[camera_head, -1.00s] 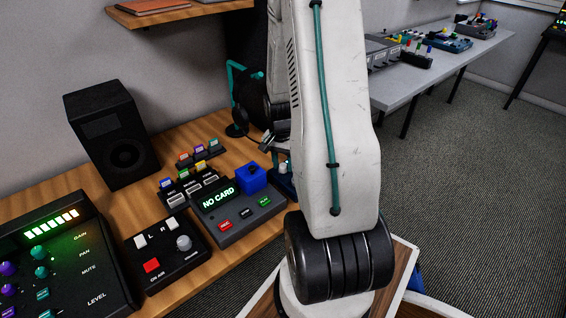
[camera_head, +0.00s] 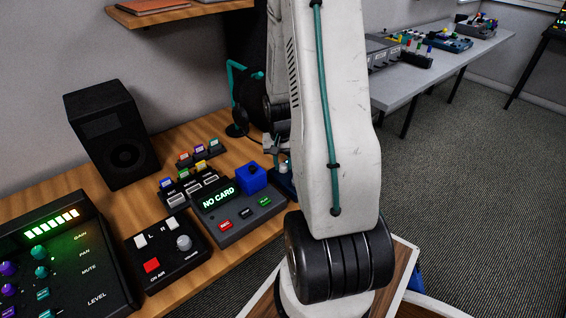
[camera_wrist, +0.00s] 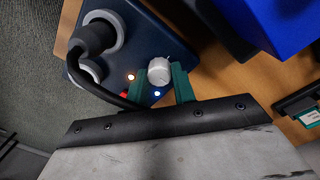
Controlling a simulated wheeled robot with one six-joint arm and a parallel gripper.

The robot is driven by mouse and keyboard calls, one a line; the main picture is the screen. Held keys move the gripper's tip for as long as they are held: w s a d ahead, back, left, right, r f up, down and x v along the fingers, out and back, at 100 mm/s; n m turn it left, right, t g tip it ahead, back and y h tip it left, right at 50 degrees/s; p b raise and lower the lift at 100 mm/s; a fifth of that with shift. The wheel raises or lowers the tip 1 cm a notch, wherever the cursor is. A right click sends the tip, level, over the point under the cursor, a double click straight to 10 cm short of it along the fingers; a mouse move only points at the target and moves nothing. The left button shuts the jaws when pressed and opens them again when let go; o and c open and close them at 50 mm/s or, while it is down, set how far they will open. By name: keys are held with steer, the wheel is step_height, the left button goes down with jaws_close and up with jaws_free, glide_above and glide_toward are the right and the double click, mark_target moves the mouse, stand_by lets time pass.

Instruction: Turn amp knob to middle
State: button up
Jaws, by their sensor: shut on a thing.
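The dark blue amp (camera_wrist: 125,35) shows in the wrist view with its pale grey round knob (camera_wrist: 159,70). My gripper (camera_wrist: 162,79) has its green fingers on either side of the knob, shut on it. The knob's pointer direction is hard to tell. A thick black cable is plugged into a large ringed socket on the amp, left of the knob. Small lit lamps show near the fingers. In the head view the amp (camera_head: 285,183) is mostly hidden behind my arm, and my gripper (camera_head: 274,148) is at its top edge, partly hidden.
A card reader reading NO CARD (camera_head: 234,215) with a blue block (camera_head: 251,179) stands just left of the amp. A switch box (camera_head: 165,255), a mixer (camera_head: 55,255) and a speaker (camera_head: 112,133) are farther left. The desk's front edge is close.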

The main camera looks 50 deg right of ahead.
mark_target(282, 165)
steer(key=o, duration=1)
steer(key=shift+r, duration=0.1)
step_height(282, 165, up, 8)
steer(key=shift+w+a+f, duration=0.15)
steer(key=shift+f, duration=0.05)
steer(key=s+a+r+n, duration=0.3)
steer(key=a+r, duration=0.4)
steer(key=a, duration=0.3)
steer(key=s+a+r+n+t, duration=0.1)
steer(key=s+a+r+n, duration=0.3)
steer(key=a+r, duration=0.3)
steer(key=s+a+r+n, duration=0.3)
steer(key=s+a+r, duration=0.3)
steer(key=a, duration=0.6)
steer(key=shift+a+r+t, duration=0.4)
steer(key=shift+r, duration=0.35)
